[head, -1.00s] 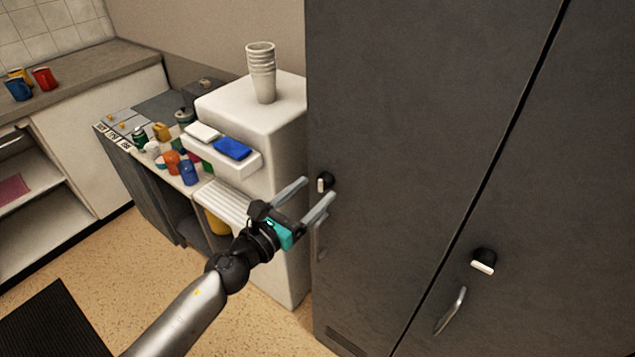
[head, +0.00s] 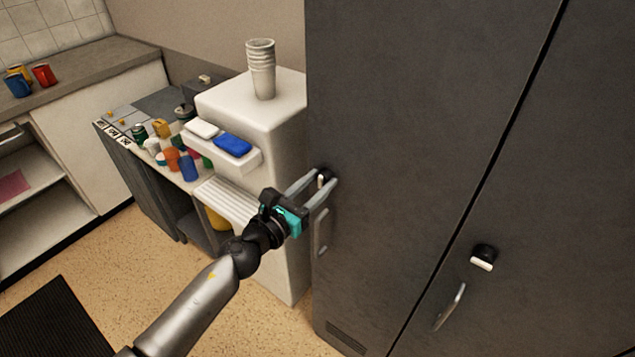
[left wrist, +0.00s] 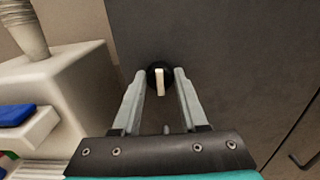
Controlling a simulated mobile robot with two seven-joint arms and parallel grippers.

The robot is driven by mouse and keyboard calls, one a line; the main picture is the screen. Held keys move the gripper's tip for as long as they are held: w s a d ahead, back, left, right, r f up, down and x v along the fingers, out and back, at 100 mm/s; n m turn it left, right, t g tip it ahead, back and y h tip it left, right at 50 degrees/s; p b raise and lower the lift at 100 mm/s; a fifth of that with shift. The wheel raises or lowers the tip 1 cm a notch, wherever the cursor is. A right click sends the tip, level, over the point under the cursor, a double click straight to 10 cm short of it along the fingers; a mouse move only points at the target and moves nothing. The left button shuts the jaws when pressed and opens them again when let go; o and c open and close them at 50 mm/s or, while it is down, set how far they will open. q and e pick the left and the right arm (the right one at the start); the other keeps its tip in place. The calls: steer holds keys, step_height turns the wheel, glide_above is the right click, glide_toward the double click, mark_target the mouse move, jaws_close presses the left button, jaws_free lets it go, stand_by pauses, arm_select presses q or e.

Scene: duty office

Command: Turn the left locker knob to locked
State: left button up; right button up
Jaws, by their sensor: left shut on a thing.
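The left locker knob (head: 323,174) is a round black knob with a white bar, on the dark grey left locker door (head: 400,120). In the left wrist view the knob (left wrist: 158,80) shows between the fingertips, its white bar upright. My left gripper (head: 326,179) is shut on the knob, one finger on each side. It also shows in the left wrist view (left wrist: 160,77). My right gripper is not in view.
A second knob (head: 483,257) and handle (head: 450,307) are on the right locker door. Left of the lockers stands a white cabinet (head: 275,125) with stacked cups (head: 261,70) on top. Cups and jars crowd the low counter behind it. Open floor (head: 130,270) lies at lower left.

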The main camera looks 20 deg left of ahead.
arm_select(q)
jaws_close()
steer(key=n, duration=0.3)
steer(key=shift+n, duration=0.4)
steer(key=n+p, duration=0.1)
steer(key=n, duration=0.2)
steer(key=shift+n, duration=0.3)
steer(key=n+p, duration=0.1)
steer(key=n, duration=0.4)
steer(key=shift+a+n, duration=0.1)
steer(key=shift+n, duration=0.2)
steer(key=shift+f+n+p, duration=0.15)
steer(key=shift+n+p, duration=0.7)
steer(key=shift+n, duration=1.65)
